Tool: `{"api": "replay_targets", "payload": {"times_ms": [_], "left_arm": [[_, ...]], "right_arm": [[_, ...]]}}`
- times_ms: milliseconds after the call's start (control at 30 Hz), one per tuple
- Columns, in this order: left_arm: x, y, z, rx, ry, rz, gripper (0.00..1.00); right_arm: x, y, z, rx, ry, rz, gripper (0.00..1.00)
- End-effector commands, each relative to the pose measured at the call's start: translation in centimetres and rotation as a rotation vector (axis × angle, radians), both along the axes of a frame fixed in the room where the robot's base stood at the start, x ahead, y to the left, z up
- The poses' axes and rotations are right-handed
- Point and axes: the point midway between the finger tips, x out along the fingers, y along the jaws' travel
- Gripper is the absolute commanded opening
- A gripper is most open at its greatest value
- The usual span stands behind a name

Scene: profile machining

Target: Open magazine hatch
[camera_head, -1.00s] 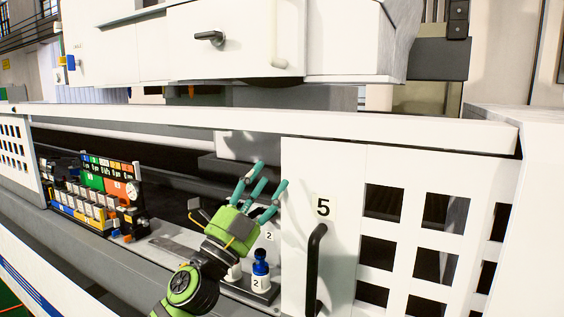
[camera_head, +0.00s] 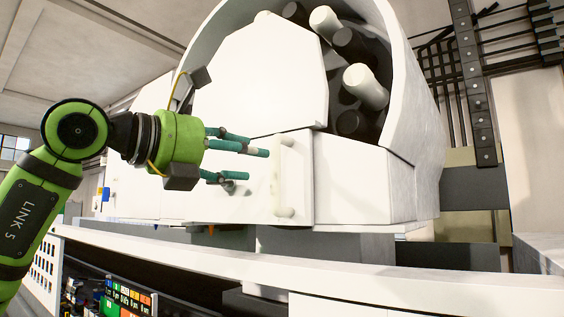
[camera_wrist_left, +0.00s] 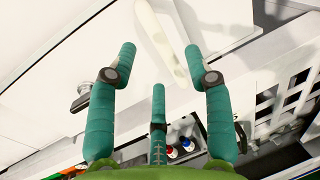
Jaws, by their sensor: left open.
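The white magazine hatch (camera_head: 240,205) is a closed flat panel low on the white magazine housing in the head view. It bears a white upright bar handle (camera_head: 277,182) near its right edge, also seen in the left wrist view (camera_wrist_left: 158,35). A small dark latch handle (camera_wrist_left: 82,98) shows left of it in the wrist view; in the head view it is partly hidden behind my fingers. My left gripper (camera_head: 255,156) is open and empty. Its teal fingers point right at the white handle, just short of it as seen; contact cannot be told. My right gripper is out of view.
The drum with several white and dark cylinders (camera_head: 365,87) sits above the hatch. A long white machine rail (camera_head: 330,272) runs below. A coloured tool rack (camera_head: 125,298) stands at the lower left. A tray with bottles (camera_wrist_left: 180,148) shows below in the wrist view.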

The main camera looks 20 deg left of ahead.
Motion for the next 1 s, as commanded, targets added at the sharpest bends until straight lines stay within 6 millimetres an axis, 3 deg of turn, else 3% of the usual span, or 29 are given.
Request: {"api": "replay_targets", "payload": {"times_ms": [100,500,867,900,1000], "left_arm": [[0.6,0.0,0.3,0.006,0.004,0.016,0.51],[5.3,-2.9,0.4,0.004,0.003,0.012,0.51],[5.9,-3.3,0.1,0.003,0.001,0.011,0.51],[5.9,-3.3,0.1,0.003,0.001,0.011,0.43],[5.9,-3.3,0.1,0.003,0.001,0.011,0.03]], "right_arm": [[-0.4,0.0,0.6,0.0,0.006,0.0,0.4],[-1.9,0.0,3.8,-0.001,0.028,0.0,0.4],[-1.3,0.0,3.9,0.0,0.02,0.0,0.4],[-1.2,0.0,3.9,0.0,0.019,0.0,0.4],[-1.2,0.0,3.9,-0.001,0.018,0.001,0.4]]}}
